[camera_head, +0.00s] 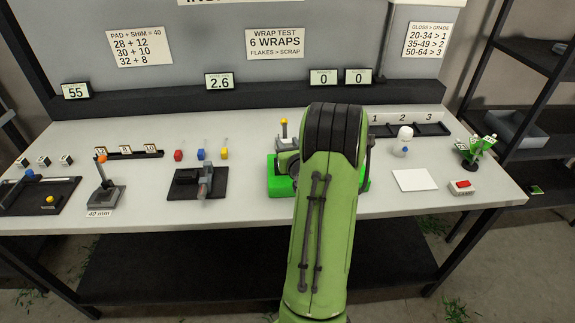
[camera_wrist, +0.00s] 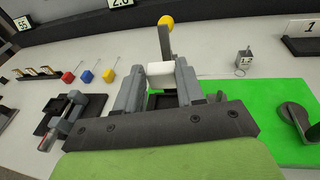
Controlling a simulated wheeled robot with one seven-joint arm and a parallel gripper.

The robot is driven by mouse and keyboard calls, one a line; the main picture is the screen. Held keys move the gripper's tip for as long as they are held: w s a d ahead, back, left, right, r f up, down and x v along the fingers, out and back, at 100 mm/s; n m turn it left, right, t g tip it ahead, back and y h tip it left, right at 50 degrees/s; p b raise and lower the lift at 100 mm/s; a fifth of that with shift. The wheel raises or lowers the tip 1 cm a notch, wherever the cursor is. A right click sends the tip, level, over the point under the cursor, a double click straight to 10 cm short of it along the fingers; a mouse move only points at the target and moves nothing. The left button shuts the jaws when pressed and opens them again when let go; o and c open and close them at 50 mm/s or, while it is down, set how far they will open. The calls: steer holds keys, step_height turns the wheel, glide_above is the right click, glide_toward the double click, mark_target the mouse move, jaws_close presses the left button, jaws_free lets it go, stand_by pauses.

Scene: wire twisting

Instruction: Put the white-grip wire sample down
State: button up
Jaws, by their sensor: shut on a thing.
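The white grip (camera_wrist: 160,75) of the wire sample is between the two fingers of my gripper (camera_wrist: 160,70) in the wrist view. My gripper is shut on it. The grip is above the table beside a grey lever with a yellow ball (camera_wrist: 166,20); I cannot tell whether they touch. Its wire is hard to make out. In the head view my arm hides the gripper and the sample. The green mat (camera_head: 279,188) shows there on both sides of my arm. The yellow-topped lever (camera_head: 284,121) stands at the mat's back left.
Red (camera_head: 178,156), blue (camera_head: 201,154) and yellow (camera_head: 224,154) grips stand to the left, behind a dark fixture (camera_head: 182,184). A small block marked 1.2 (camera_wrist: 244,58) is right of my gripper. A white card (camera_head: 415,180) and a red button (camera_head: 463,185) lie to the right.

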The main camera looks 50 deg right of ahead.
step_height(320, 180, down, 5)
steer(key=shift+f+b, duration=0.1)
steer(key=shift+b, duration=1.05)
steer(key=shift+r, duration=0.25)
steer(key=shift+c, duration=0.4)
steer(key=o, duration=1.1)
steer(key=shift+o, duration=0.2)
